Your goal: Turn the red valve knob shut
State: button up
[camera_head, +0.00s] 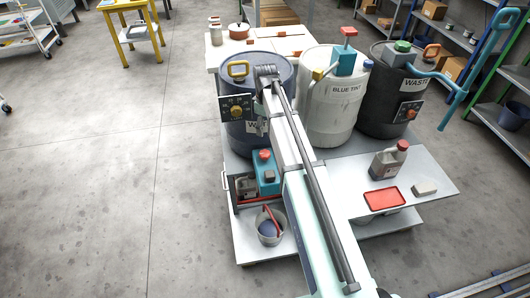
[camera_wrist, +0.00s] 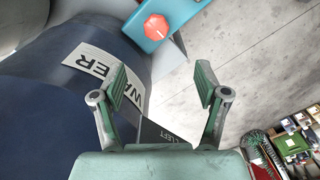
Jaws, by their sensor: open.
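A red faceted knob (camera_wrist: 157,27) sits on a teal body (camera_wrist: 172,12) at the top of the wrist view. In the head view, a red-topped teal unit (camera_head: 267,174) stands low in front of the blue drum; I cannot tell for certain that it is the same one. My gripper (camera_wrist: 160,87) is open and empty in the wrist view. The knob lies beyond the fingertips, above the gap between them in the picture, and nothing touches it.
The blue water drum (camera_wrist: 40,85) with its white label (camera_wrist: 92,65) is close on the left in the wrist view. A bucket (camera_head: 269,232), a grey jug (camera_head: 389,160) and a red tray (camera_head: 384,198) stand nearby.

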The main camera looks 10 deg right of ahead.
aim_at(265, 153)
jog(key=f, duration=0.5)
jog(key=f+p, duration=0.1)
jog(key=f, duration=0.4)
jog(key=w+f, duration=0.1)
jog(key=f, duration=0.4)
jog(key=shift+f+p, duration=0.4)
jog(key=c, duration=1.2)
